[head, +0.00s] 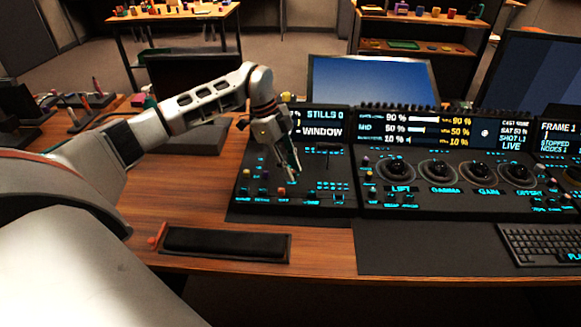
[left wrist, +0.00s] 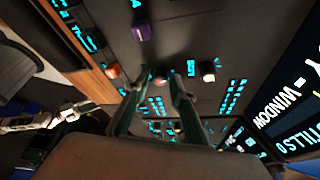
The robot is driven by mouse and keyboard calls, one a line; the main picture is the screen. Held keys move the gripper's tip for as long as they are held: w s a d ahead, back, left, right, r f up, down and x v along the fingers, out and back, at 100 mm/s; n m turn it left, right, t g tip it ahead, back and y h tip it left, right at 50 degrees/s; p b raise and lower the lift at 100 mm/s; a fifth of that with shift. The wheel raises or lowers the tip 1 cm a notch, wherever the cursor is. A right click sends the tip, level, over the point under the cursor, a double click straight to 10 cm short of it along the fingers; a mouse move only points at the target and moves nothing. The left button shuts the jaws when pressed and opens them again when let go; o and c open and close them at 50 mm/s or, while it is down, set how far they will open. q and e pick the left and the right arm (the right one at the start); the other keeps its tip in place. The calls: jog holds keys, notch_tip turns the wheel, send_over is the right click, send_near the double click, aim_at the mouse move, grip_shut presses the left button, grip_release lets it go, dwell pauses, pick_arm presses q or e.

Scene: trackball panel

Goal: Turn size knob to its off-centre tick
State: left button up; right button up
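The left control panel (head: 330,200) has several small knobs with cyan labels too small to read surely, so I cannot tell which is the size knob. My left gripper (head: 292,176) points down just above this panel's knobs. My right gripper is out of view.
The trackball panel (head: 450,205) adjoins on the right, below lit screens (head: 430,130). A keyboard (head: 545,243) lies at the front right. A black padded rest (head: 225,243) lies at the desk's front left. Bare wood (head: 200,205) shows left of the panel.

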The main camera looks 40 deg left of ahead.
pick_arm(q)
grip_shut()
jog(key=m+p, duration=0.1)
jog(key=m+g, duration=0.1)
jog(key=m, duration=0.1)
jog(key=shift+w+r+p, duration=0.15)
jog(key=shift+r+p, duration=0.1)
jog(key=shift+p, duration=0.15)
jog(key=shift+m+g+p, duration=0.35)
jog(key=shift+m+g, duration=0.05)
jog(key=shift+m, duration=0.6)
jog(key=shift+w+d+f+m+g, duration=0.1)
jog(key=shift+m+g, duration=0.3)
jog(key=shift+m, duration=0.5)
jog(key=m, duration=0.2)
jog(key=m+g+y, duration=0.1)
jog(key=m, duration=0.1)
jog(key=shift+f+m+y, duration=0.1)
jog(key=shift+m+y, duration=0.2)
jog(key=shift+w+d+m+g+y, duration=0.1)
jog(key=shift+m+g+y, duration=0.25)
jog(key=shift+m, duration=0.85)
jog(key=shift+m+g+y, duration=0.35)
jog(key=shift+m, duration=0.75)
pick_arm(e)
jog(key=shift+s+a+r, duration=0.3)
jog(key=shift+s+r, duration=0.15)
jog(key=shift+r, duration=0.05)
